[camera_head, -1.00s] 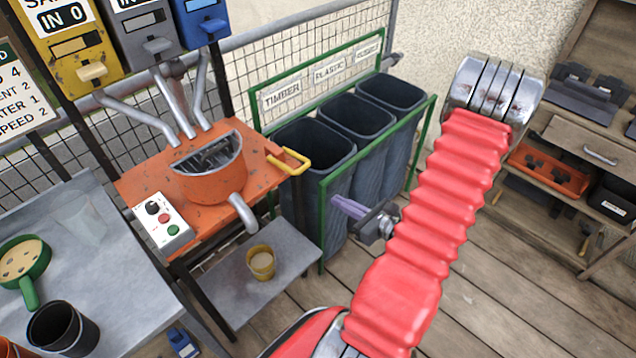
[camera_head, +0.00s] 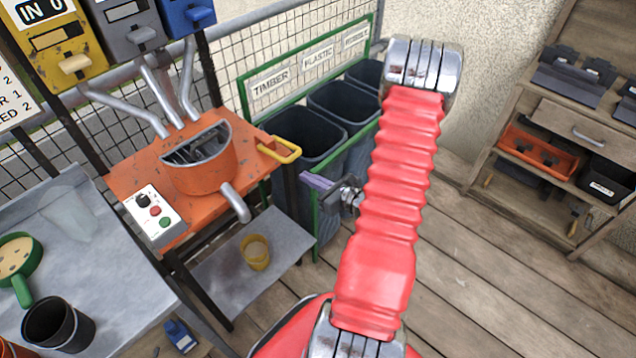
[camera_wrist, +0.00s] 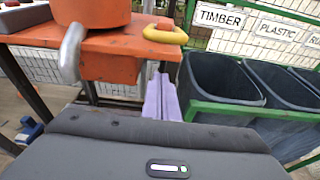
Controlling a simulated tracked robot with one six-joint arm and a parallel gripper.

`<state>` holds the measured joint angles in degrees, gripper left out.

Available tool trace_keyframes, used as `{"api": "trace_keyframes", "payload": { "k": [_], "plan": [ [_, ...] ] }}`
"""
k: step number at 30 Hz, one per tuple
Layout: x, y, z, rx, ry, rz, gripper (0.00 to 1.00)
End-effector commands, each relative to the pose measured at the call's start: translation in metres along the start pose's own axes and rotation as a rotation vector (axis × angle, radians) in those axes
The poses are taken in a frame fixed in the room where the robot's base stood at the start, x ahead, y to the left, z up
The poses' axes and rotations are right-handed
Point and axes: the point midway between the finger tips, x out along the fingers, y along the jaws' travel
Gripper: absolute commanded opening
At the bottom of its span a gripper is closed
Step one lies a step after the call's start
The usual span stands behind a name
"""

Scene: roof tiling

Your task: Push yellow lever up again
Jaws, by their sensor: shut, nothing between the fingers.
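A yellow loop-shaped lever (camera_head: 284,151) sticks out from the right side of the orange mixer table (camera_head: 128,187). It also shows in the wrist view (camera_wrist: 166,36), roughly level and above my fingertips in the picture. My gripper (camera_head: 316,181), with purple fingers, is shut and empty, just right of and below the lever in the head view, apart from it. The fingers (camera_wrist: 161,95) point toward the table's edge in the wrist view. A smaller yellow lever (camera_head: 75,63) sits on the yellow dispenser (camera_head: 55,35) at the upper left.
The orange mixer bowl (camera_head: 200,165) has a grey spout above a yellow cup (camera_head: 255,252) on a low shelf. A control box (camera_head: 154,217) sits on the table. Dark bins (camera_head: 308,130) in a green frame stand behind my gripper. Wooden floor is open at right.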

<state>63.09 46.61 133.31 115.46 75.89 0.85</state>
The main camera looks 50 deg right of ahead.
Motion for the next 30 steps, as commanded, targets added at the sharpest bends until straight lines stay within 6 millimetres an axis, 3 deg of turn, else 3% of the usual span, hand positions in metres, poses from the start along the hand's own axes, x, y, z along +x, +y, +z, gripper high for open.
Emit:
{"api": "trace_keyframes", "payload": {
  "k": [2, 12, 30],
  "plan": [
    [0.009, 0.001, 0.003, -0.002, 0.0, 0.002, 0.0],
    [0.015, 0.0, 0.035, -0.002, -0.001, 0.0, 0.0],
    [0.015, -0.001, 0.04, 0.001, 0.003, -0.002, 0.0]
  ]
}}
